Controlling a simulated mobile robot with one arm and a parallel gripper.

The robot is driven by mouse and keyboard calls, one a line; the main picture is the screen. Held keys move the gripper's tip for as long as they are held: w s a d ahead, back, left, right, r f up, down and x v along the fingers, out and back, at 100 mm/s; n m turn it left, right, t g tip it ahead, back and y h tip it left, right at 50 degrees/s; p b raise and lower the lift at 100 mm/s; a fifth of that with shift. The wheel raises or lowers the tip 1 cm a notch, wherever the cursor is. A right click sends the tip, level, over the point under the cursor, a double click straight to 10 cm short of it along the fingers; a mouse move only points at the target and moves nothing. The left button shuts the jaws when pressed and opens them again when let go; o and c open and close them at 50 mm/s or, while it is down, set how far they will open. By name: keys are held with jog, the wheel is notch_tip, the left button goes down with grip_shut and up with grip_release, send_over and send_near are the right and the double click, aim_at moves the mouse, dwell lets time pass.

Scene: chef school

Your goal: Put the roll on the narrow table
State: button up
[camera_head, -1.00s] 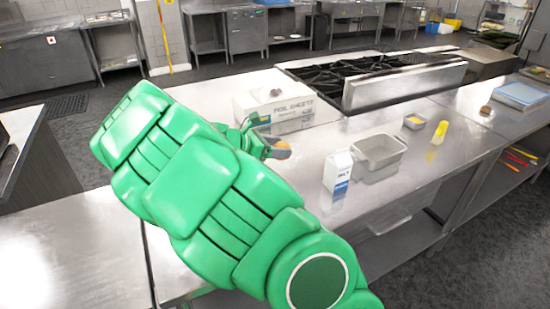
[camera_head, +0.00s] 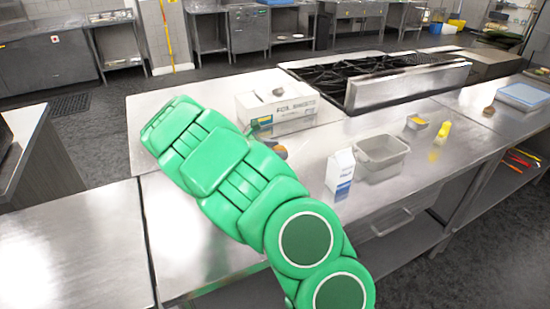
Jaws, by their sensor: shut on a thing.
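My gripper (camera_head: 275,147) is mostly hidden behind my green arm, above the steel counter just in front of the foil sheets box. It is shut on a small orange-brown thing (camera_head: 281,153), which looks like the roll; only part of it shows. I cannot tell whether it touches the counter. A steel table (camera_head: 70,250) stands at the lower left, bare on top; I cannot tell for sure whether this is the narrow table. Another small brown lump (camera_head: 488,111) lies on the counter at the far right.
A stove (camera_head: 370,75) is at the back.

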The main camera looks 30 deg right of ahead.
jog(key=shift+w+d+f, duration=0.1)
jog(key=shift+w+f, duration=0.15)
jog(key=shift+f, duration=1.55)
jog(key=shift+f, duration=0.1)
jog(key=o, duration=1)
jog(key=shift+o, duration=0.2)
jog(key=v, duration=1.2)
jog(key=shift+s, duration=0.1)
